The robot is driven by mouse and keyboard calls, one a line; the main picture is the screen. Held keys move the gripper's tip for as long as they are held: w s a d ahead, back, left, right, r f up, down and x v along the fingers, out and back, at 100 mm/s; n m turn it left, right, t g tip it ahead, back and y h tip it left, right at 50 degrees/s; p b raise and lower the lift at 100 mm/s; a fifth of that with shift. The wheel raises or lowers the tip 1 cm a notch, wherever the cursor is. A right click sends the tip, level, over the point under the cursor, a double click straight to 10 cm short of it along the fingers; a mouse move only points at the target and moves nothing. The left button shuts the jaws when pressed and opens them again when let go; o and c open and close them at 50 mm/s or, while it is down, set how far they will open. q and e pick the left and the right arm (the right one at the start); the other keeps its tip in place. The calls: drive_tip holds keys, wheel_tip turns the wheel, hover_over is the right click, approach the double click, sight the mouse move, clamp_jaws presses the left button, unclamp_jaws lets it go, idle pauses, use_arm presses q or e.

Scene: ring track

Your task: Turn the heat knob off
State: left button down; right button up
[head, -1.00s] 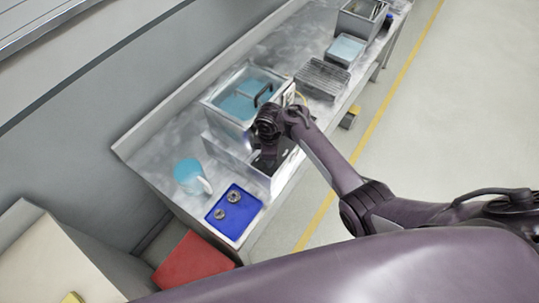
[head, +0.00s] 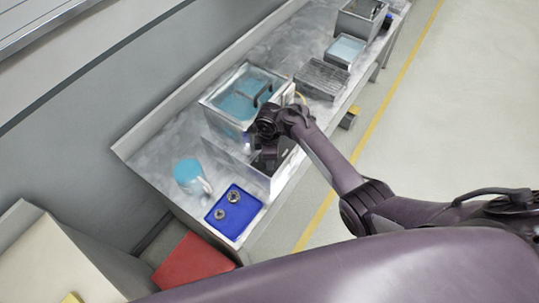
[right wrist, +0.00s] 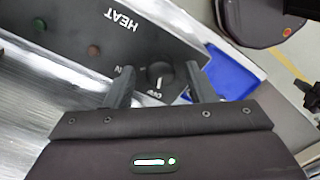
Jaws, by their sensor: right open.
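The dark round heat knob (right wrist: 160,75) sits on a dark control panel (right wrist: 60,30) marked HEAT, upside down in the right wrist view. The lettering near it seems to read ON at its left and OFF below it. A small pale mark shows at the knob's lower edge, on the OFF side. My right gripper (right wrist: 160,70) is open, its fingers on either side of the knob; I cannot tell whether they touch it. In the head view my right gripper (head: 262,158) is over the panel in front of the water bath, and the knob is hidden. My left gripper is out of view.
The steel water bath (head: 218,112) with blue water and a black handle stands behind the panel. A blue tray (head: 236,226) with metal rings and a blue-topped jug (head: 189,172) are near the counter's front end. A wire rack (head: 321,78) lies beyond.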

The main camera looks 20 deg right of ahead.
drive_tip(key=shift+r, duration=0.1)
drive_tip(key=shift+a+r, duration=0.1)
drive_tip(key=shift+r, duration=0.25)
wheel_tip(320, 180, up, 7)
drive_tip(key=shift+f, duration=0.1)
